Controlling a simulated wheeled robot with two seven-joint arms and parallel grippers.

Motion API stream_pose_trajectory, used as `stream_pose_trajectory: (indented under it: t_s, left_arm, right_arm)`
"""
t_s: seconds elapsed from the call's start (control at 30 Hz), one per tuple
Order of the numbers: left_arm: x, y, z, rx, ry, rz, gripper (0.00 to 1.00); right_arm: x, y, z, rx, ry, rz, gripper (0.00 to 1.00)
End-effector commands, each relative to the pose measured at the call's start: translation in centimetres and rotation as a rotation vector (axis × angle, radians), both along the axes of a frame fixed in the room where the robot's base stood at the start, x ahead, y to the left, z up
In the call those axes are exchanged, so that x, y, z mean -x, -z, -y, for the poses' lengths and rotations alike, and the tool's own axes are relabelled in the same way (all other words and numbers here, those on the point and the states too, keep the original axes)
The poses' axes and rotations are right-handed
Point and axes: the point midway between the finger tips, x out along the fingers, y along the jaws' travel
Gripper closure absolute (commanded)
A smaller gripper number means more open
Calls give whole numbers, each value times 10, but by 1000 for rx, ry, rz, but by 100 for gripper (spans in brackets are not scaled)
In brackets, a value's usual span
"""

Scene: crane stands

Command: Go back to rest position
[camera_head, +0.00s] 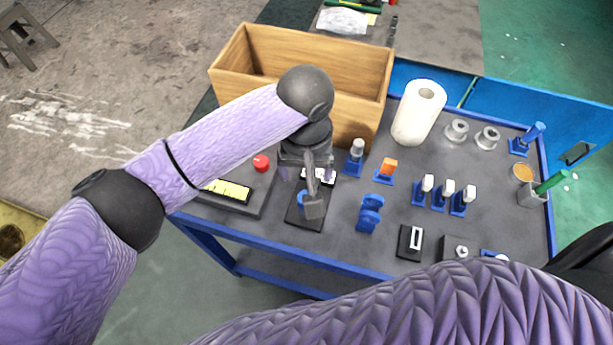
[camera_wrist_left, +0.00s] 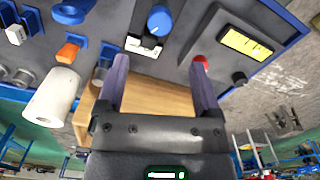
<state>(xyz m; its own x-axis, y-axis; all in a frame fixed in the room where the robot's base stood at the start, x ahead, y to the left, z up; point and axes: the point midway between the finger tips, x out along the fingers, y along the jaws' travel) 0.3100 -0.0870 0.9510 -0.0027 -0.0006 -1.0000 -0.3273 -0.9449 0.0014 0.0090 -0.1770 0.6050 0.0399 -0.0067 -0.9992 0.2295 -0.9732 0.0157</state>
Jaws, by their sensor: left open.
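My left gripper (camera_head: 306,174) hangs over the left half of the workbench (camera_head: 340,238), in front of the wooden box. In the left wrist view its two purple fingers (camera_wrist_left: 160,72) are spread apart with nothing between them. Beyond the fingertips is a black device (camera_head: 303,215) with a blue knob (camera_wrist_left: 159,20) and a white part (camera_wrist_left: 143,47); the gripper partly covers it in the head view. I cannot tell the exact gap between fingers and device. My right arm crosses the bottom of the head view; its gripper is out of view.
The open wooden box (camera_head: 355,85) stands behind the left gripper, with a paper towel roll (camera_head: 418,112) to its right. A panel with a red button (camera_head: 261,163) and yellow display (camera_head: 228,190) lies left. Several blue stands (camera_head: 441,196) and a cup (camera_head: 532,193) occupy the right.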

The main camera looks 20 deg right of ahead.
Motion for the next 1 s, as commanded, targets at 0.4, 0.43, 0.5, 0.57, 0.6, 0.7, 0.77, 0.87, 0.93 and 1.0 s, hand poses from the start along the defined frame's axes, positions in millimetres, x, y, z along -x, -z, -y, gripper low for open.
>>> stream_pose_trajectory:
  t_s: [0.4,0.43,0.5,0.57,0.6,0.7,0.77,0.87,0.93,1.0]
  left_arm:
    - [0,-4,0,0,0,0,16]
    - [0,-4,0,0,0,0,16]
    - [4,-2,2,18,11,-8,16]
    - [15,3,8,78,43,-30,16]
    - [25,6,13,143,73,-46,16]
    - [49,13,18,352,109,-50,16]
    - [55,17,9,447,89,-16,16]
    - [60,28,-23,506,19,63,16]
    - [64,37,-50,493,-31,113,16]
    - [71,46,-79,455,-75,156,16]
  right_arm:
    - [-2,-1,3,6,0,2,41]
    - [-2,-1,3,6,0,2,41]
    - [-2,-1,3,6,0,1,41]
    - [-2,-1,4,7,0,2,41]
    - [-2,-1,4,7,0,2,41]
    - [-3,-1,4,8,0,3,41]
    - [-3,-1,4,8,0,2,41]
    - [-2,-1,4,8,0,2,41]
    - [-2,-1,4,8,0,2,41]
    - [-2,-1,4,8,0,2,41]
